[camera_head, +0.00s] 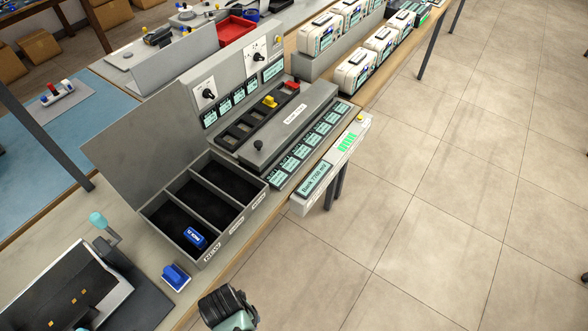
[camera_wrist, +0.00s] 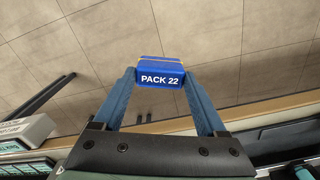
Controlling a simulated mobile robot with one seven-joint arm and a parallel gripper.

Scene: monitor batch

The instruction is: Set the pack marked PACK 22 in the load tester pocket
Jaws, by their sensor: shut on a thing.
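My gripper (camera_wrist: 160,84) is shut on a blue pack (camera_wrist: 160,68) marked PACK 22, held between the two blue fingers with its label facing the wrist camera. In the head view my gripper (camera_head: 228,309) is at the bottom edge, right of the bench front; the held pack cannot be made out there. A long grey unit (camera_head: 316,98) stands on the bench with a row of dark slots (camera_head: 245,128) behind its cover. A yellow piece (camera_head: 270,101) and a red piece (camera_head: 292,86) sit at the slots. Its label is too small to read, so I cannot confirm the load tester pocket.
A grey three-compartment bin (camera_head: 232,228) stands nearer, with another blue pack (camera_head: 195,238) in its front compartment. A blue item (camera_head: 176,275) sits on a white plate by the bench edge. A display bar (camera_head: 332,166) juts out at the bench front. The floor on the right is clear.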

